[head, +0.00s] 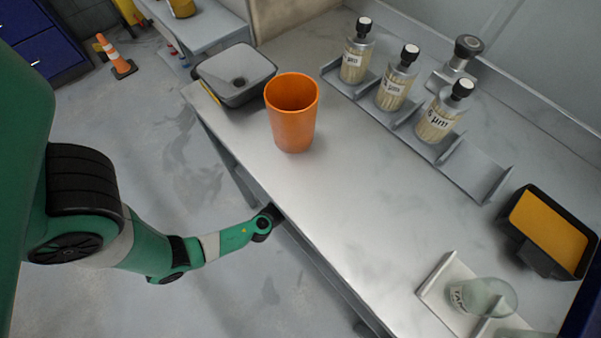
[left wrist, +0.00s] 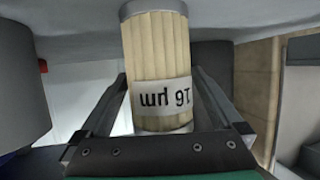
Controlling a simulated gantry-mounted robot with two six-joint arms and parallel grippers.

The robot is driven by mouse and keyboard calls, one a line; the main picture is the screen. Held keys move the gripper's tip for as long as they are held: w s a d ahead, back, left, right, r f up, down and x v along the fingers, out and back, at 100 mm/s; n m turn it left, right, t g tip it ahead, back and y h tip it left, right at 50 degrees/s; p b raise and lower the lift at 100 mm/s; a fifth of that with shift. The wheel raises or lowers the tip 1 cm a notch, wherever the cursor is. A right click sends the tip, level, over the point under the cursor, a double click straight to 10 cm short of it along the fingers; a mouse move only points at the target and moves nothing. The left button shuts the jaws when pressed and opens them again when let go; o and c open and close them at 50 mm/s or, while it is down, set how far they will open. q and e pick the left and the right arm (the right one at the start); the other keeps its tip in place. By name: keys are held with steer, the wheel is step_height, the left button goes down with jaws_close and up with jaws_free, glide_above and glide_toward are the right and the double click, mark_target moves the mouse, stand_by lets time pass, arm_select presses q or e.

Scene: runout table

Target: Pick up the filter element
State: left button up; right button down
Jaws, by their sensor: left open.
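The filter element (left wrist: 160,45) fills the middle of the left wrist view. It is a cream pleated cylinder with a grey end cap and a white label reading "16 µm", which appears upside down. My left gripper (left wrist: 159,78) is open, with one finger on each side of it; I cannot tell whether they touch it. In the head view my left arm ends at the table's near edge, and its fingers and this filter element are hidden there. My right gripper is in neither view.
On the steel table (head: 350,210) stand an orange cup (head: 293,125), a grey basin (head: 235,70) and a rack (head: 478,165) with three labelled filter bottles (head: 395,88). A yellow-faced dark box (head: 548,232) and a glass jar (head: 482,297) are at right. The table's middle is clear.

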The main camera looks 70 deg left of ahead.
arm_select(q)
steer(key=shift+x, duration=0.8)
steer(key=shift+s, duration=0.15)
steer(key=shift+c, duration=0.2)
steer(key=c, duration=1.4)
steer(key=shift+c, duration=0.3)
